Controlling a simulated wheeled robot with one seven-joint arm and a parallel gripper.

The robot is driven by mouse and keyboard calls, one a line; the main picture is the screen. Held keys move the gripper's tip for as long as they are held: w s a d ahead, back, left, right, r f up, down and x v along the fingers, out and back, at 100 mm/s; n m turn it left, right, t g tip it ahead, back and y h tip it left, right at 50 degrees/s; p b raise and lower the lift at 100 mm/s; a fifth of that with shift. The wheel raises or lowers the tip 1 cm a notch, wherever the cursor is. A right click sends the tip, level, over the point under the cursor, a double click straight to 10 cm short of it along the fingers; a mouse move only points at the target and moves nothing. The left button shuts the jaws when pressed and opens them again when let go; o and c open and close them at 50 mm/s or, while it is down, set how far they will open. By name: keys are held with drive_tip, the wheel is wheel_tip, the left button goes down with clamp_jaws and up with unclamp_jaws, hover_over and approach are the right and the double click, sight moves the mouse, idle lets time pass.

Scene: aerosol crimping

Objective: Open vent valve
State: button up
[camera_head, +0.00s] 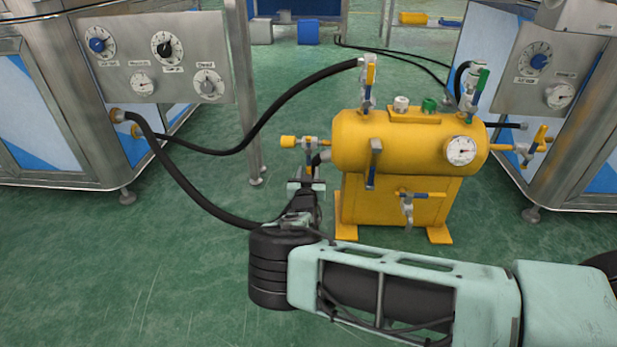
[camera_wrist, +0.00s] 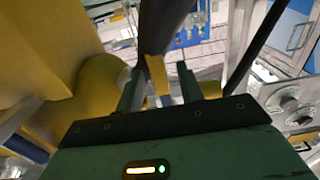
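The yellow tank (camera_head: 385,142) stands on the floor with several valves around it. One valve (camera_head: 312,142) sticks out at its left end, with a yellow end piece (camera_head: 288,141). I cannot tell by any label which one is the vent valve. My gripper (camera_head: 307,184) is just below this left valve, beside the tank. In the wrist view my gripper (camera_wrist: 160,88) has its two fingers apart, with a narrow yellow part (camera_wrist: 154,72) in line with the gap. Contact with it cannot be made out. The valve body is partly hidden behind my gripper.
Black hoses (camera_head: 290,98) run from the left cabinet (camera_head: 150,65) to the tank's top and toward my gripper. Other valves sit on the tank's top, front (camera_head: 408,203) and right end (camera_head: 525,149), near a gauge (camera_head: 461,150). Green floor is free at lower left.

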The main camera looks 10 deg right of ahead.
drive_tip(key=shift+w+d, duration=0.2)
drive_tip(key=shift+w, duration=0.5)
clamp_jaws()
